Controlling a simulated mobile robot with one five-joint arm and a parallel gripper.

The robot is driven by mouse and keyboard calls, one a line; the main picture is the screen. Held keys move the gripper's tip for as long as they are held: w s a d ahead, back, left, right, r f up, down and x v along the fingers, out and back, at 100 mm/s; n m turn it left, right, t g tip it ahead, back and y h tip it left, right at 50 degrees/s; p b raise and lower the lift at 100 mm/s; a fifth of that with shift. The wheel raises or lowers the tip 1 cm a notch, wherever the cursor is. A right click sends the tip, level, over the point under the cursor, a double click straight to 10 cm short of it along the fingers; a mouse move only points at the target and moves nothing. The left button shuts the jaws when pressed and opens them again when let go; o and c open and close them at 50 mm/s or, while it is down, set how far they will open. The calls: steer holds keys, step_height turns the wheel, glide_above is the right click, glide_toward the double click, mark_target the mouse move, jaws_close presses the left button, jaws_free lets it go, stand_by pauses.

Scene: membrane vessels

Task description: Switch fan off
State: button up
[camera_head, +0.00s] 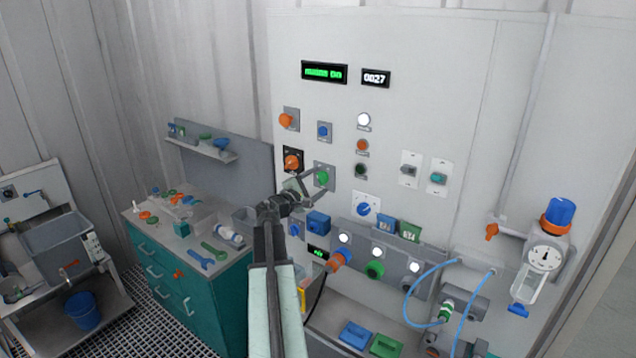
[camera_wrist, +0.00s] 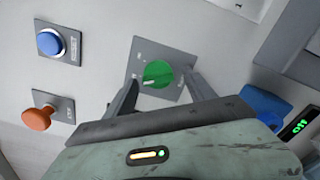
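A green rotary knob (camera_head: 322,177) sits on a grey square plate on the white control panel (camera_head: 430,60). In the wrist view the green knob (camera_wrist: 157,74) has a pale pointer mark toward its lower left. The plate's lettering is too small to read. My gripper (camera_head: 318,184) is at this knob, with its two fingers apart. In the wrist view my gripper (camera_wrist: 162,85) has one finger on each side of the knob. I cannot tell whether the fingers touch it. Which control is the fan's cannot be read.
A blue button (camera_wrist: 50,43) and an orange knob (camera_wrist: 38,117) are nearby in the wrist view. An orange switch on a black plate (camera_head: 292,161) is left of the green knob. A blue dial (camera_head: 364,209) is lower right. A teal cabinet (camera_head: 190,285) stands left.

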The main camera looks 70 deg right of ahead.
steer(key=v, duration=0.8)
steer(key=shift+d, duration=0.1)
